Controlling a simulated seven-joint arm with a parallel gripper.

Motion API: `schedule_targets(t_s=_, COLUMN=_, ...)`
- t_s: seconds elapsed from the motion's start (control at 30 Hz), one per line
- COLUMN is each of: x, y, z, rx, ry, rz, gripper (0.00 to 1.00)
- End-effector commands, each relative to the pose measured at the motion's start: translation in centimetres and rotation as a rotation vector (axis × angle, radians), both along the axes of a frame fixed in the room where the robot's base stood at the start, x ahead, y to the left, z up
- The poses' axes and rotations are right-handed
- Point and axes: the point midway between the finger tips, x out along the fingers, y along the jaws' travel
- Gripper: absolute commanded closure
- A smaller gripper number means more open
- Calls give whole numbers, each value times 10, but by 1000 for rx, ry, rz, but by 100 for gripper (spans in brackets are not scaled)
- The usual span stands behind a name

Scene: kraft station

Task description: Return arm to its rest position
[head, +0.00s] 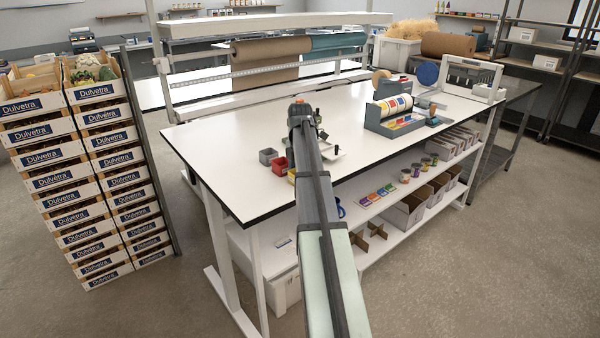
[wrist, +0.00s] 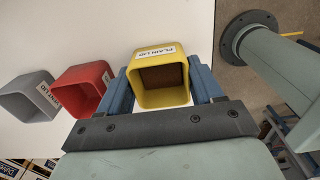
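My gripper (wrist: 161,82) points down over the white worktable (head: 230,130), with its blue fingers on both sides of a yellow bin (wrist: 160,98). The bin is labelled "PLAIN LID" and its open top faces the wrist camera. Whether the fingers press on its walls or stand just clear of them cannot be told. In the head view my arm hides the gripper and most of the yellow bin (head: 292,176).
A red bin (wrist: 86,88) and a grey bin (wrist: 30,97) stand left of the yellow one. A label dispenser (head: 392,115) stands further right on the table. Stacked Dulvetra crates (head: 85,180) stand left of the table. The table's left part is clear.

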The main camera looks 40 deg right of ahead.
Motion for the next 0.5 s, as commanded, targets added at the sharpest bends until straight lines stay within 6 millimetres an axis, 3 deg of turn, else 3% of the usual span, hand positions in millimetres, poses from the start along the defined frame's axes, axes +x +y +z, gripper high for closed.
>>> schedule_targets(t_s=0.3, x=0, y=0, z=0, rx=0, ry=0, rz=0, gripper=5)
schedule_targets(t_s=0.5, x=0, y=0, z=0, rx=0, ry=0, rz=0, gripper=5)
